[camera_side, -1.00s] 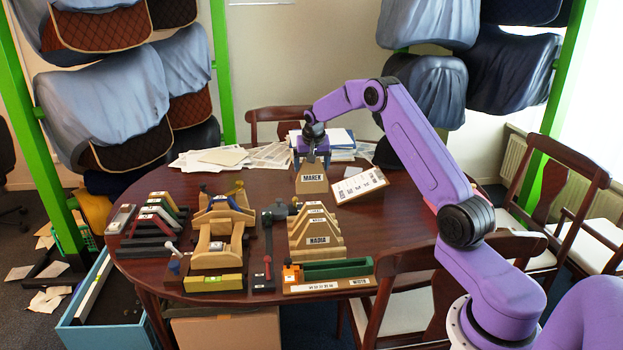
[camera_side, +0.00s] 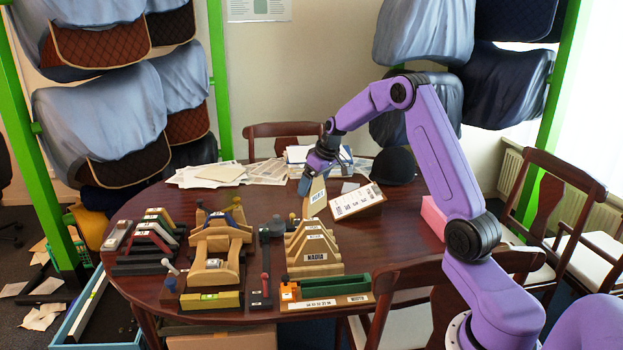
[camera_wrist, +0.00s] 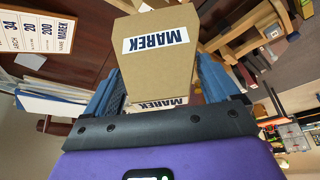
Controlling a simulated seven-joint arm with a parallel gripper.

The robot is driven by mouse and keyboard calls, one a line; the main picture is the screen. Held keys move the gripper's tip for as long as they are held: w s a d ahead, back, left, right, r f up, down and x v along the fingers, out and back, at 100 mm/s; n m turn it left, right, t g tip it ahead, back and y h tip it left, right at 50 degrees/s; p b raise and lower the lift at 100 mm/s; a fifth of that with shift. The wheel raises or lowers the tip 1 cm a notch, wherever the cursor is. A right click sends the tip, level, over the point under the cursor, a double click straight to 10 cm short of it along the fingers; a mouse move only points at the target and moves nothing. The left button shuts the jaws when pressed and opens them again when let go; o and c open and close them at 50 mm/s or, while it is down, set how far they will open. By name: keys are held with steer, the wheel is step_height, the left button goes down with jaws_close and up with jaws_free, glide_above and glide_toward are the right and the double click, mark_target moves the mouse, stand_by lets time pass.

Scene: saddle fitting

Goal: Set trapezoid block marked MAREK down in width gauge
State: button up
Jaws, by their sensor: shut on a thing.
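The tan trapezoid block marked MAREK (camera_side: 317,196) is in my gripper (camera_side: 306,184), tilted and turned, beside the white card. In the wrist view the block (camera_wrist: 160,62) fills the space between the two blue fingers of my gripper (camera_wrist: 162,84), with its MAREK label upside down. My gripper is shut on it. What I take for the width gauge (camera_side: 320,303) lies at the table's front edge, a wooden base with a green bar (camera_side: 336,282), an orange piece (camera_side: 289,291) and white labels. The block is behind it and well apart from it.
A stack of tan trapezoid blocks, the front one marked NADIA (camera_side: 314,257), stands between the block and the gauge. The tilted white card (camera_side: 357,201) is close to the block's right. Wooden fixtures (camera_side: 214,245) stand left. The table right of the stack is clear.

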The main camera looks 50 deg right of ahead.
steer(key=shift+s+a+n+y, duration=0.45)
steer(key=shift+s+n, duration=0.2)
steer(key=shift+n, duration=0.55)
steer(key=s+a+r+n+g+y, duration=0.1)
steer(key=s+a+n+g, duration=0.5)
steer(key=n, duration=0.6)
steer(key=s+a+n+g+y, duration=0.15)
steer(key=s+a+n, duration=0.5)
steer(key=n, duration=0.65)
step_height(320, 180, down, 12)
steer(key=s+d, duration=0.1)
steer(key=shift+s+d+m, duration=0.25)
steer(key=shift+d+m, duration=0.05)
steer(key=shift+d, duration=0.1)
steer(key=shift+f, duration=2.3)
stand_by(1.0)
